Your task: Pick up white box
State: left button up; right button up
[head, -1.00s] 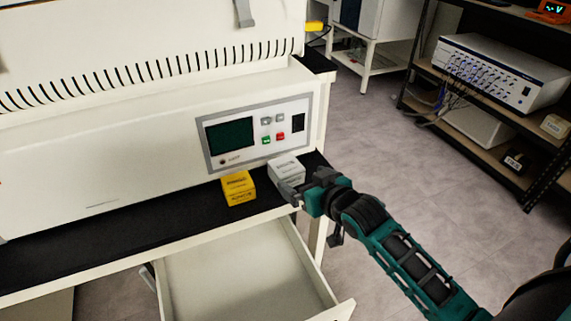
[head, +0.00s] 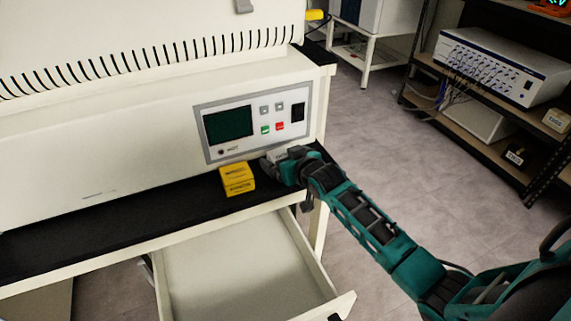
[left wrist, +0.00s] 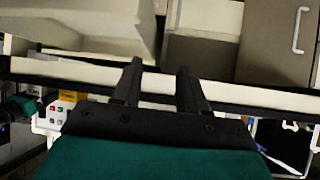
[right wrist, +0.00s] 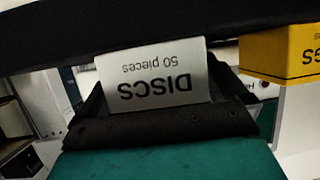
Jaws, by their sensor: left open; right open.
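The white box (head: 277,155) stands on the black bench top beside the yellow box, mostly hidden behind my right gripper (head: 274,171) in the head view. In the right wrist view the white box (right wrist: 152,80) appears upside down, with "DISCS 50 pieces" on its face. It sits between the open fingers of my right gripper (right wrist: 170,98). I cannot tell whether the fingers touch its sides. My left gripper (left wrist: 161,75) is open and empty in the left wrist view, and it is out of the head view.
A yellow box (head: 237,179) stands just left of the white box. The freeze dryer's control panel (head: 252,127) is right behind them. An open, empty drawer (head: 240,270) juts out below the bench top. A shelf rack with a white instrument (head: 500,68) stands at the right.

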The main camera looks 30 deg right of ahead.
jog(key=shift+w+f, duration=0.2)
jog(key=shift+w, duration=0.15)
jog(key=c, duration=0.9)
jog(key=shift+r, duration=0.15)
jog(key=shift+c, duration=0.2)
